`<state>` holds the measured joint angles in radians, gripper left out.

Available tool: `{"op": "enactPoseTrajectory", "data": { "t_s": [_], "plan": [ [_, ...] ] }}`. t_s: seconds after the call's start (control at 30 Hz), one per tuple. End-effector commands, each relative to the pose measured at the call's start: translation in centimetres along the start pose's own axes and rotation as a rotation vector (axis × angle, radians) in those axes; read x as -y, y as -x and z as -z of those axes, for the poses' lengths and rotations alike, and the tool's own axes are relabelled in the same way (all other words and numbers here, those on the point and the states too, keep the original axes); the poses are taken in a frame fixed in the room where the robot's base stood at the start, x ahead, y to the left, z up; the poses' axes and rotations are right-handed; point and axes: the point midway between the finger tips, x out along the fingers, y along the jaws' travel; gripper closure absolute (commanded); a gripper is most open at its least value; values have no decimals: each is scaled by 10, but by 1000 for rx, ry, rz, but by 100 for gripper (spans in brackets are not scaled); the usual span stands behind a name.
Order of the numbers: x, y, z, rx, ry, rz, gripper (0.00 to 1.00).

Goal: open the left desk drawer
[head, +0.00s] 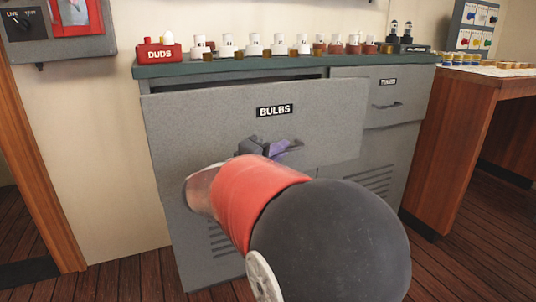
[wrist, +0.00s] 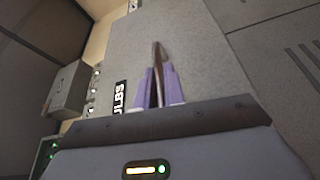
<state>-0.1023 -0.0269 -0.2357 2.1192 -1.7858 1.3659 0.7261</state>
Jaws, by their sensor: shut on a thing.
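The left desk drawer (head: 190,120) has a grey front with a label reading BULBS. It stands forward of the cabinet, with a dark gap showing along its top edge, so it is partly open. My gripper (head: 270,148) is at the middle of this front, just below the label. In the wrist view, the purple fingers of my gripper (wrist: 158,88) are shut around a thin dark handle (wrist: 157,60). The drawer front (wrist: 195,65) also fills the middle of the wrist view.
A right drawer (head: 375,95) labelled TUNER or similar, with its own handle, sits flush beside it. Several bulbs and a red DUDS box (head: 159,53) stand on the dark green top (head: 290,63). A wooden desk (head: 462,130) is at right. Bare floor (head: 130,275) shows at left.

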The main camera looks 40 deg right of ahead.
Motion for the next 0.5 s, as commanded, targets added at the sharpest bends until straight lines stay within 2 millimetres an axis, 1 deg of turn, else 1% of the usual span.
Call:
{"op": "enactPoseTrajectory", "data": {
  "t_s": [0.03, 0.2, 0.33, 0.5],
  "plan": [
    [3, 5, -11, 0, -2, 3, 100],
    [-3, 14, -35, 2, 1, 3, 100],
    [-7, 19, -46, 1, 1, 3, 100],
    [-9, 22, -52, 2, 3, 4, 100]
  ]
}}
